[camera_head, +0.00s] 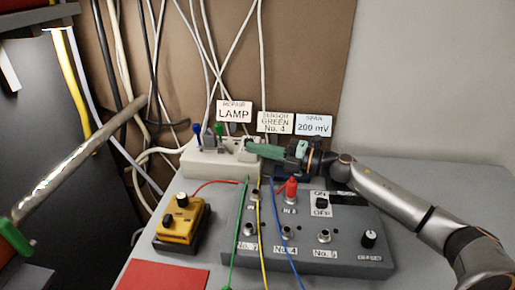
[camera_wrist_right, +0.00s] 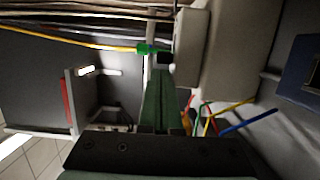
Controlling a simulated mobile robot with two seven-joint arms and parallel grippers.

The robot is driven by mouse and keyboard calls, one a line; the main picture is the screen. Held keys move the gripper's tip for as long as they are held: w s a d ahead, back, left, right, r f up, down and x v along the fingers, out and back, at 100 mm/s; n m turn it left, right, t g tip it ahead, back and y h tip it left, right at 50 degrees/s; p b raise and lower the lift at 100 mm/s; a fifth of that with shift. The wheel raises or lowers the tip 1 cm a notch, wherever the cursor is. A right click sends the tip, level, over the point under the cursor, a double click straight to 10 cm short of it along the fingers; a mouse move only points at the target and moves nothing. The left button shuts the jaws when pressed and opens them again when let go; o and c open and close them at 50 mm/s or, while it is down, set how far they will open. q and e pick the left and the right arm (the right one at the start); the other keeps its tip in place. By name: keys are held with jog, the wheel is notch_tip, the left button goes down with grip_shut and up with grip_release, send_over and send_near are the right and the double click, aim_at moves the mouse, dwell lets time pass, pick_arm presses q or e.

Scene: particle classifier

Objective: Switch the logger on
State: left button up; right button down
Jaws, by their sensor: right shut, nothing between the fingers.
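A grey panel box (camera_head: 310,250) on the table carries an ON/OFF switch (camera_head: 321,203), a red plug (camera_head: 291,188), numbered sockets and a knob. I cannot tell from its labels whether it is the logger. My right gripper (camera_head: 252,149) reaches in from the right behind the panel. Its green fingers are shut and empty, with the tips at the right end of a white power strip (camera_head: 205,165). In the right wrist view the fingers (camera_wrist_right: 165,82) point at a dark part on the strip's pale housing (camera_wrist_right: 190,45); contact is unclear. My left gripper is not in view.
A yellow box (camera_head: 182,222) with knobs stands left of the panel, behind a red sheet (camera_head: 162,275). Green, yellow and blue leads cross the panel. A LAMP label (camera_head: 234,112) and other labels stand behind. White cables hang above the strip.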

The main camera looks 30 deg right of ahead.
dwell(0.3)
jog(key=shift+w+d, duration=0.8)
jog(key=shift+w, duration=0.35)
